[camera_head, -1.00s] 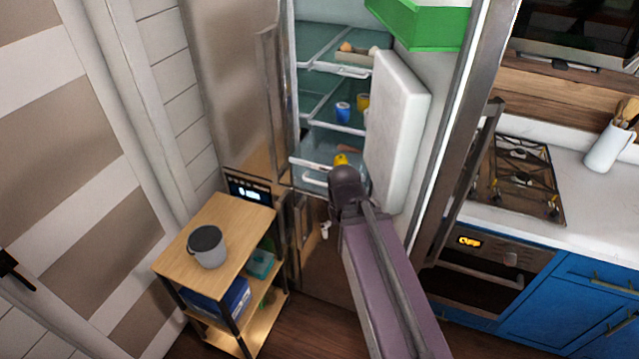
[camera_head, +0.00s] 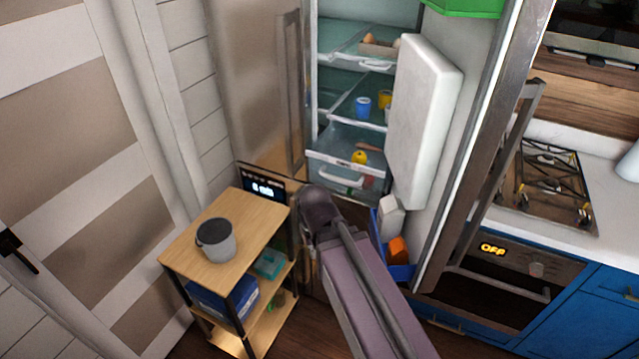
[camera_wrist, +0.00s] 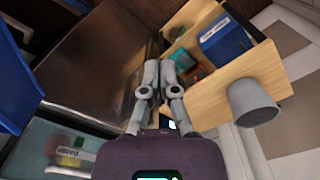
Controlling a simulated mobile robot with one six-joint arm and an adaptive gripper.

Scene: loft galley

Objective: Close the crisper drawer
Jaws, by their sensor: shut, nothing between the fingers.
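The crisper drawer (camera_head: 340,179) is a clear bin with a pale front handle, low in the open fridge in the head view. It appears pulled out, with red and green produce inside. In the wrist view, the clear bin with produce (camera_wrist: 72,150) at the lower left appears to be this drawer. My gripper (camera_wrist: 159,72) has its fingers together and empty, to the right of the bin in that view. In the head view, my arm hides the fingers, and its wrist end is below and left of the drawer handle. I cannot tell whether anything is touching.
A wooden cart (camera_head: 246,214) with a grey bucket (camera_head: 218,243) stands left of my arm. The open fridge door's white inner panel (camera_head: 424,120) and a blue bin (camera_head: 401,272) with orange and white items are to the right. Shelves with cups sit above the drawer.

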